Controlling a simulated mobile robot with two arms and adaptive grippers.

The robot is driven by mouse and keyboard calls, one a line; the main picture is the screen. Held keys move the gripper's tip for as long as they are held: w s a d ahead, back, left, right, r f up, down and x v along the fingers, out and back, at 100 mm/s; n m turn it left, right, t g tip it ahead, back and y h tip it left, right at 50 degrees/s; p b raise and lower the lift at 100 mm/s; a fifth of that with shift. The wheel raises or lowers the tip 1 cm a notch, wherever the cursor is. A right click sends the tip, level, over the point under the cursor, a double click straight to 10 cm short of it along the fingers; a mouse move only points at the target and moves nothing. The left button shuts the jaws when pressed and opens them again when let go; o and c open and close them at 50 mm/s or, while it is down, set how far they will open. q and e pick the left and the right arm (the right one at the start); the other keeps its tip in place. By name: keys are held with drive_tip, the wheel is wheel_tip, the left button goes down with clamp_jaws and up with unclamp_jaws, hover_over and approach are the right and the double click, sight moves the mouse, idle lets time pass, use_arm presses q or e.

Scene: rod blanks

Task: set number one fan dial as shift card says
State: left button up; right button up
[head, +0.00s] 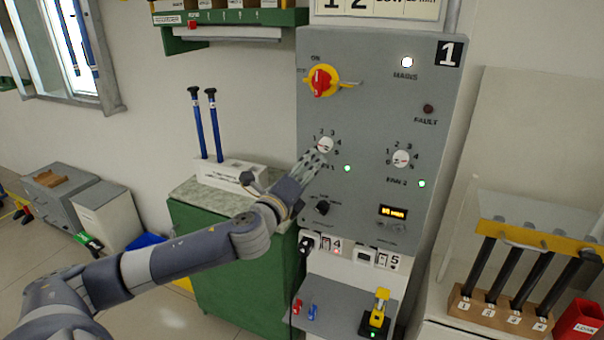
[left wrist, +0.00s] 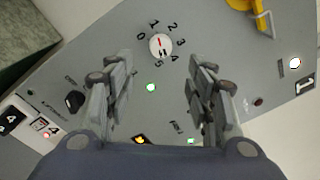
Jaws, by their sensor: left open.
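The number one fan dial (head: 326,145) is a round white knob with a red mark, ringed by numbers, on the grey panel (head: 440,130) labelled 1. It also shows in the left wrist view (left wrist: 160,45), ahead and between my fingertips; which number its mark points to I cannot tell surely. My left gripper (head: 311,162) is open, its fingers close to the dial's lower left; contact cannot be told. The fan 2 dial (head: 401,158) is to the right. A white card (head: 378,9) above the panel shows large figures, cut off by the frame's top.
A red and yellow main switch (head: 321,82) sits above the dial, and a small black knob (head: 322,207) below it. A green cabinet (head: 230,255) with blue rods (head: 215,125) stands left. A rack of black rods (head: 515,285) stands right.

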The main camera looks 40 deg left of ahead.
use_arm(q)
drive_tip(key=shift+v, duration=1.05)
